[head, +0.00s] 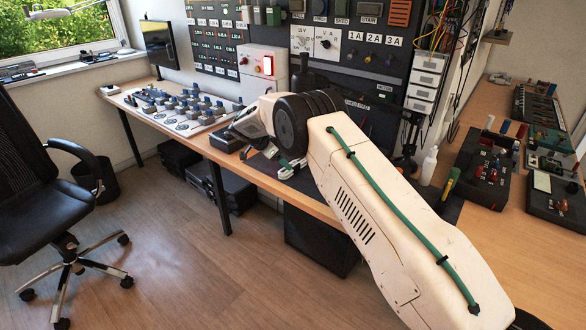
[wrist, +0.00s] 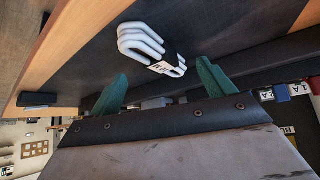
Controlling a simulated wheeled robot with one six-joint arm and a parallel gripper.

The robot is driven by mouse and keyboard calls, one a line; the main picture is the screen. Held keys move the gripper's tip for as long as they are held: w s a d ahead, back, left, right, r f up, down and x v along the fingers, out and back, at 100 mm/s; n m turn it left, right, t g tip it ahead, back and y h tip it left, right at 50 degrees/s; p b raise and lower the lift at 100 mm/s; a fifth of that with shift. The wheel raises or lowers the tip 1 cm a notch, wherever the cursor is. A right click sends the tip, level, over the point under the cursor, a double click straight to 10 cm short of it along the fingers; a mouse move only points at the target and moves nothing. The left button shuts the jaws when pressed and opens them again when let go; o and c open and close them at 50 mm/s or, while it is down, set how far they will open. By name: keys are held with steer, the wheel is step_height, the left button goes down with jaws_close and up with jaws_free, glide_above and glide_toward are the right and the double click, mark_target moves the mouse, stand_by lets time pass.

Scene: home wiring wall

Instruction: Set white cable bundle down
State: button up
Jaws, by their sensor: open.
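The white cable bundle (wrist: 150,46) shows in the wrist view as a folded stack of white loops with a printed label band around its middle. It appears to lie on the dark mat (wrist: 205,28). My gripper (wrist: 161,72) is open, with its green fingers spread wide on either side of the bundle's near end. I see clear gaps between the fingers and the bundle.
The wooden workbench (head: 215,157) has its front edge close to the gripper. Dark trays with parts (head: 480,168) fill the right bench.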

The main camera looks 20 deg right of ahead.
mark_target(291, 163)
steer(key=shift+w+d, duration=0.1)
steer(key=shift+d, duration=0.35)
steer(key=x, duration=0.5)
steer(key=shift+w+d, duration=0.1)
steer(key=shift+d, duration=0.2)
steer(key=c, duration=1.6)
